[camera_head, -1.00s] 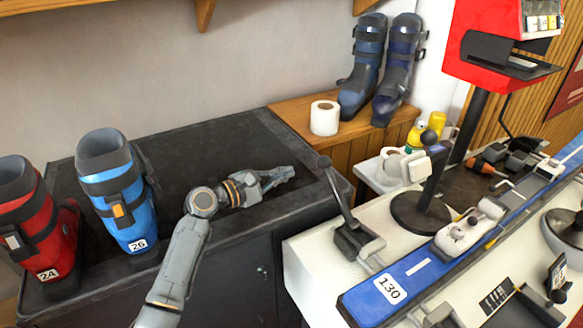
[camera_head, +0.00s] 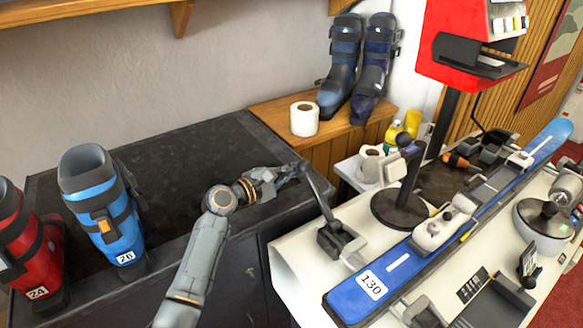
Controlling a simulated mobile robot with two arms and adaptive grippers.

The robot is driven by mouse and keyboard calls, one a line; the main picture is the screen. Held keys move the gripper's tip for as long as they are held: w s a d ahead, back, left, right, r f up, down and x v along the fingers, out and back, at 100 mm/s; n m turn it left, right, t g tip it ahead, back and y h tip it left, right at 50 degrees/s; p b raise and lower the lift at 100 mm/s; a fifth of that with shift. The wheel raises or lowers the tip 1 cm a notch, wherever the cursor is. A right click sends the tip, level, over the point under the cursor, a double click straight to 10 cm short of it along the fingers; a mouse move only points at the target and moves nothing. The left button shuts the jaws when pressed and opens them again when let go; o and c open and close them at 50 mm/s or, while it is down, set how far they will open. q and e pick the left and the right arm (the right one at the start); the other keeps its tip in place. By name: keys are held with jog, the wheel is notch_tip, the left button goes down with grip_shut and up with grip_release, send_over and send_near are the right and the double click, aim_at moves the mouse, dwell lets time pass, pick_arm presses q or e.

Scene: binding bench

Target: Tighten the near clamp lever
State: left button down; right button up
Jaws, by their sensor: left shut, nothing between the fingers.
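The near clamp lever (camera_head: 319,193) is a dark arm with a rounded top end, rising from a black clamp base (camera_head: 335,241) at the left end of the white bench. It leans up and left. My left gripper (camera_head: 302,169) is shut and empty, with its fingertips at the lever's upper end. They overlap it in the picture; I cannot tell whether they touch. The blue ski (camera_head: 405,264), marked 130, lies along the bench beside the clamp. My right gripper is not in view.
A blue boot (camera_head: 101,215) and a red boot (camera_head: 26,245) stand on the dark counter (camera_head: 190,160), whose middle is clear.

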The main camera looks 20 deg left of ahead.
pick_arm(q)
jog(key=shift+s+r, duration=0.1)
jog(key=shift+r, duration=0.05)
jog(key=s+d+r+m+t+p, duration=0.1)
jog(key=s+d+r+m+p, duration=0.3)
jog(key=s+d+r+m, duration=0.3)
jog(key=d+r+m, duration=0.1)
jog(key=d+m, duration=0.1)
jog(key=shift+s+d+r+m+t+h, duration=0.25)
jog(key=shift+d+r+m+t+h, duration=0.05)
jog(key=shift+d+m, duration=0.1)
dwell(0.4)
dwell(0.6)
jog(key=shift+w+a, duration=0.1)
dwell(0.5)
